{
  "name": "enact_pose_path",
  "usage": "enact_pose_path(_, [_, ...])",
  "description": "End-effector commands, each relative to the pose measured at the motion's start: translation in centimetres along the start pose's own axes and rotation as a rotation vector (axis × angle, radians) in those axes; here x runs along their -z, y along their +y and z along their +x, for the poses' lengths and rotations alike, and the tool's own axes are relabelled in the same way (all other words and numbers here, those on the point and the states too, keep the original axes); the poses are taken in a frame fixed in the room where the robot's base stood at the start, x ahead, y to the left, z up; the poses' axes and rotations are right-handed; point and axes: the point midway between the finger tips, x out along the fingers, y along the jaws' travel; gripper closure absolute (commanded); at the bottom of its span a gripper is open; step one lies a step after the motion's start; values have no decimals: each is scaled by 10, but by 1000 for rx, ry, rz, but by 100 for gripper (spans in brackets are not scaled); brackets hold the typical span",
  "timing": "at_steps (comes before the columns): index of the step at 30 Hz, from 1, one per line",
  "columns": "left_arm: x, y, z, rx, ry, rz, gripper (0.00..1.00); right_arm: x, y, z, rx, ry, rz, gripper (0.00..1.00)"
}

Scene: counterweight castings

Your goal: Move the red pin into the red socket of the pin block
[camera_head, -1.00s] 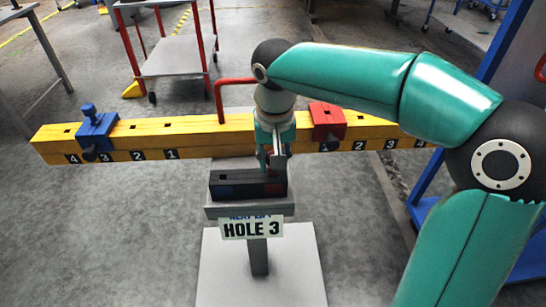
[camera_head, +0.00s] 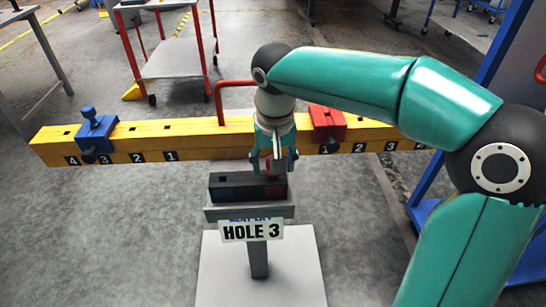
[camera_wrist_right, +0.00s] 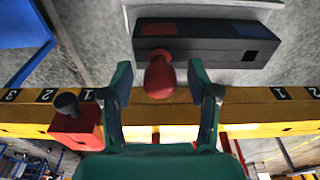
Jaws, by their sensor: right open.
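The dark pin block (camera_head: 220,182) sits on a grey stand, with a blue patch at its left and a red patch at its right in the head view. The block (camera_wrist_right: 205,50) also shows in the right wrist view. The red pin (camera_wrist_right: 159,77) appears upright at the block's red end, its rounded head toward the wrist camera. Its lower end and the red socket are hidden, so I cannot tell how deep it sits. My right gripper (camera_head: 275,164) is open around the pin's head, with a gap on both sides. My left gripper is out of view.
Behind the block a long yellow beam (camera_head: 190,127) with numbered holes runs across. It carries a blue weight (camera_head: 97,133) at left, a red weight (camera_head: 327,122) at right and a red handle (camera_head: 219,100). A "HOLE 3" sign (camera_head: 251,230) hangs on the stand.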

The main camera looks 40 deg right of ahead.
Motion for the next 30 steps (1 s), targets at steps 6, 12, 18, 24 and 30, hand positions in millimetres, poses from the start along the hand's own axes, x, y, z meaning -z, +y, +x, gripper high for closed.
enact_pose_path(6, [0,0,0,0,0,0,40,1,-1,-17,2,3,0,40])
enact_pose_path(12, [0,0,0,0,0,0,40,1,-1,-55,4,5,0,40])
enact_pose_path(18, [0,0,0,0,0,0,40,1,-1,-94,3,3,0,40])
enact_pose_path(24, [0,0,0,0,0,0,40,1,-1,-115,2,2,-1,40])
enact_pose_path(30, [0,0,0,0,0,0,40,0,0,-119,0,0,-1,40])
